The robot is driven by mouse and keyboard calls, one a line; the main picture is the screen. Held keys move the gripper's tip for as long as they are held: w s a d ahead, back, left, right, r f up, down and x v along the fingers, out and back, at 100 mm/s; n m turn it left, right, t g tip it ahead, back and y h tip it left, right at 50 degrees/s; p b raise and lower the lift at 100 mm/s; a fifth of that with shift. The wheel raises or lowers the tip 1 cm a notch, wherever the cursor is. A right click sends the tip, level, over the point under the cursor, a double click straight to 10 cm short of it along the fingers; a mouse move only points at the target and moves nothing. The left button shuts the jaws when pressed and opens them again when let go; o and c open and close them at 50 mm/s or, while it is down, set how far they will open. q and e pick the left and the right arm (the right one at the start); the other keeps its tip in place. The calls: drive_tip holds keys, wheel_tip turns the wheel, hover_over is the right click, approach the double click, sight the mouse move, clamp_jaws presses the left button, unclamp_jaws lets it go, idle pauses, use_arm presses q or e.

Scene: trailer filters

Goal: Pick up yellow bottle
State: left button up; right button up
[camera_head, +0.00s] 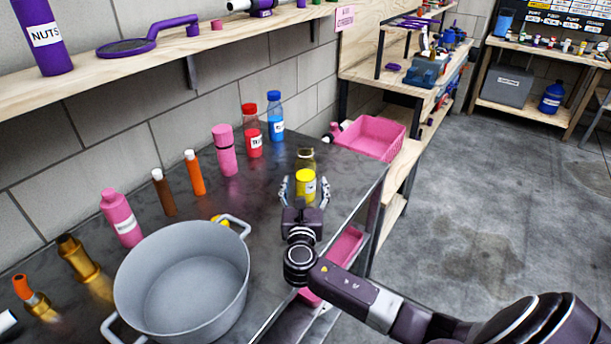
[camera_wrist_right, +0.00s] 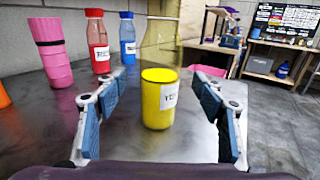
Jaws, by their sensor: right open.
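The yellow bottle (camera_head: 306,186) stands upright on the dark metal worktop near its right end. My right gripper (camera_head: 305,190) is open, with one finger on each side of the bottle. In the wrist view both blue-padded fingers of the right gripper (camera_wrist_right: 163,122) show gaps to the bottle, which stands between and slightly beyond them. My left gripper is out of view.
Red (camera_head: 253,135) and blue (camera_head: 275,118) bottles and a pink bottle (camera_head: 226,152) stand left of the gripper. A large grey pot (camera_head: 182,282) is at the front left. A pink crate (camera_head: 372,137) lies beyond. The worktop's right edge is close to my arm.

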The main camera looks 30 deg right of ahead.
sight(305, 179)
drive_tip(key=x, duration=0.4)
drive_tip(key=shift+w+d+f, duration=0.1)
drive_tip(key=shift+w+d, duration=0.05)
drive_tip(key=shift+w, duration=0.15)
drive_tip(key=c, duration=1.4)
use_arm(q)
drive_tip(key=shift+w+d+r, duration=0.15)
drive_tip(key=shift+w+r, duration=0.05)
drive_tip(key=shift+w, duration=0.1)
use_arm(e)
drive_tip(key=shift+c, duration=0.6)
drive_tip(key=shift+w+r, duration=0.1)
drive_tip(key=shift+r, duration=0.15)
drive_tip(key=shift+d+r+p, duration=0.1)
drive_tip(key=shift+r+p, duration=0.35)
drive_tip(key=shift+r, duration=0.9)
use_arm(q)
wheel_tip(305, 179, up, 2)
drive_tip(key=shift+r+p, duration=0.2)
drive_tip(key=shift+p, duration=0.65)
use_arm(e)
wheel_tip(305, 179, up, 17)
